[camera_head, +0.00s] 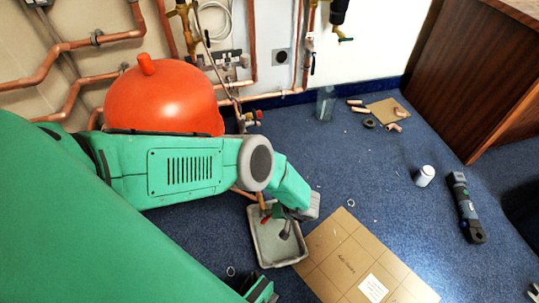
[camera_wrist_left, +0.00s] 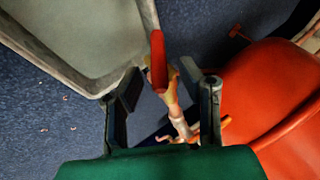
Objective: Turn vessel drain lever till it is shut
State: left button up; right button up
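The red drain lever (camera_wrist_left: 156,62) sits on a brass valve (camera_wrist_left: 171,92) at the end of a copper pipe, beside the orange-red vessel (camera_wrist_left: 275,100). The lever looks roughly in line with the valve. In the head view the lever (camera_head: 265,219) is small, above the grey tray. My left gripper (camera_wrist_left: 160,84) is open, with a finger on each side of the lever and valve. Gaps show, so it does not look gripped; contact is unclear. It also shows in the head view (camera_head: 288,222). The vessel (camera_head: 165,100) is partly behind my left arm.
The grey tray (camera_head: 254,250) lies under the valve, close to my left gripper. A cardboard sheet (camera_head: 335,250) lies beside it. A white can (camera_head: 424,176) and a dark tool (camera_head: 465,205) stand or lie farther right. Copper pipes (camera_head: 100,40) run along the wall.

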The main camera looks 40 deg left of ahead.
pick_arm(q)
jog(key=shift+d, duration=0.1)
jog(key=v, duration=1.2)
